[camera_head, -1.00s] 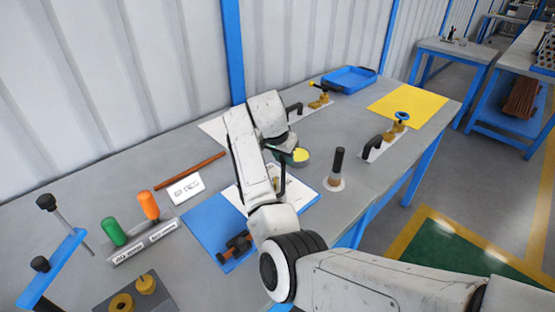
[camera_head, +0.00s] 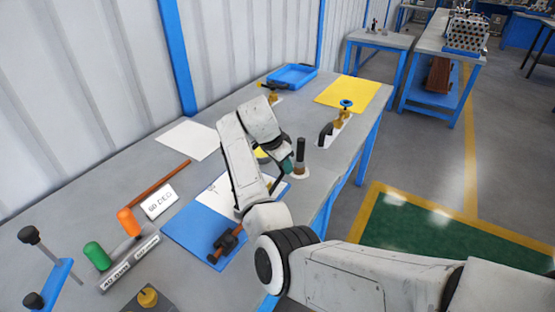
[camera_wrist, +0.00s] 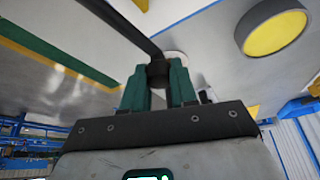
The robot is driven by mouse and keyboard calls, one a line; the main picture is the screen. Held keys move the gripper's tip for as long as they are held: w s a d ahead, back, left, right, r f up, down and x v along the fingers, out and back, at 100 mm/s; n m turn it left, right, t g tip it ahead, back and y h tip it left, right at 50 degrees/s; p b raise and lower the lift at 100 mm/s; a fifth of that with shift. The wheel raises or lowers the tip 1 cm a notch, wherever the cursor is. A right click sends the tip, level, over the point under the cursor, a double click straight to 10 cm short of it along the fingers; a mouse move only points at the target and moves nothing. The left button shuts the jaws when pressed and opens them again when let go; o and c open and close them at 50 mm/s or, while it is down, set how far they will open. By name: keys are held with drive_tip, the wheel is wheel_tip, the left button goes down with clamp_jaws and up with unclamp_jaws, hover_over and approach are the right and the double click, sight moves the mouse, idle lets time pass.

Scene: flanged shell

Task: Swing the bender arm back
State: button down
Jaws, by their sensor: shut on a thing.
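In the wrist view, my gripper (camera_wrist: 158,88) has its two teal fingers shut on the end of a dark bar, the bender arm (camera_wrist: 122,20), which runs off to the upper left. In the head view, my gripper (camera_head: 287,164) is partly hidden behind my wrist, and the dark bar (camera_head: 276,185) slants down-left from it over the white sheet. A round yellow-faced die with a dark rim (camera_wrist: 276,33) is right of the fingers in the wrist view. In the head view, my arm hides most of it and the bender's pivot.
A black upright post (camera_head: 300,152) on a white round base stands just right of my gripper. Orange (camera_head: 128,221) and green (camera_head: 96,256) handles, a brown rod (camera_head: 157,187), a label card (camera_head: 160,201) and a blue mat (camera_head: 190,236) lie left. A blue tray (camera_head: 291,75) is at the back.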

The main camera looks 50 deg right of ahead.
drive_tip(key=shift+s+r, duration=0.1)
drive_tip(key=shift+s, duration=0.15)
idle(0.3)
drive_tip(key=c, duration=0.9)
unclamp_jaws()
drive_tip(key=shift+s, duration=0.1)
drive_tip(key=b+v, duration=0.1)
drive_tip(key=v, duration=0.9)
drive_tip(key=shift+a+r, duration=0.15)
drive_tip(key=shift+r, duration=0.2)
